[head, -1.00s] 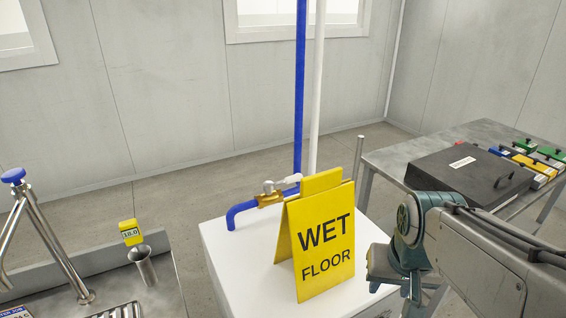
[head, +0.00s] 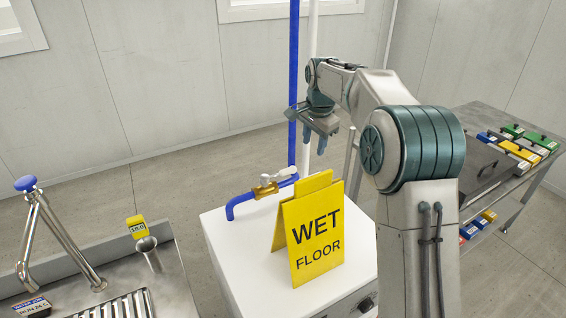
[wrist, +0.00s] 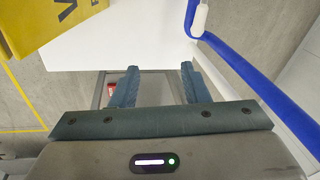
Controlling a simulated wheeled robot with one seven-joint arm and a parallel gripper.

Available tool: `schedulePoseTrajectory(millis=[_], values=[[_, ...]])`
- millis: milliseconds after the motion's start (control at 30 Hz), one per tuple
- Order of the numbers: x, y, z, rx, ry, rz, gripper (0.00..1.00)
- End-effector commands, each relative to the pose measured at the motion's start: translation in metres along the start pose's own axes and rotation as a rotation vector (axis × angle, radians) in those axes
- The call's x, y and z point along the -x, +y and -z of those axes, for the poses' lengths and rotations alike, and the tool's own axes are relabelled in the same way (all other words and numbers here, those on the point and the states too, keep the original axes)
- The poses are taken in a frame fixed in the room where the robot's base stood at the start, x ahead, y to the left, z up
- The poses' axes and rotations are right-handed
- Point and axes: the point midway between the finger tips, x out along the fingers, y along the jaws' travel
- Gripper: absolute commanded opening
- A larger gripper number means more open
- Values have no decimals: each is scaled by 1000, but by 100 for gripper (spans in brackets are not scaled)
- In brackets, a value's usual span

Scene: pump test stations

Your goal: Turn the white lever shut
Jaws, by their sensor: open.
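The white lever (head: 281,174) sits on a brass valve (head: 265,190) in the blue pipe (head: 237,205), at the back of the white cabinet top. It slants up to the right from the valve, partly along the pipe. My gripper (head: 314,143) is open and empty, fingers pointing down, in the air above and to the right of the lever, apart from it. In the wrist view both fingers (wrist: 158,82) are spread with nothing between them. A white rounded piece (wrist: 199,19), perhaps the lever, shows there beside the blue pipe.
A yellow wet floor sign (head: 314,235) stands on the white cabinet (head: 225,255), just in front of the valve. Blue and white vertical pipes (head: 293,80) rise behind. A steel sink (head: 185,290) is at left. A table (head: 490,120) with boxes is at right.

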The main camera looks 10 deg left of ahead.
Motion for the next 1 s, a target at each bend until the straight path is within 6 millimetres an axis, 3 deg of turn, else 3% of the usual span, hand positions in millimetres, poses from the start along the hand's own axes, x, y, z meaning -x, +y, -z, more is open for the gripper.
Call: schedulePoseTrajectory(millis=[33, 100, 300, 567, 1000], values=[[-3, -19, -4, -30, -14, 4, 41], [-10, -39, -10, -79, -28, 9, 41], [-23, -72, -21, -173, -57, 17, 41], [-43, -80, -26, -199, -65, 15, 41], [-131, -81, -31, -197, -66, 15, 41]])
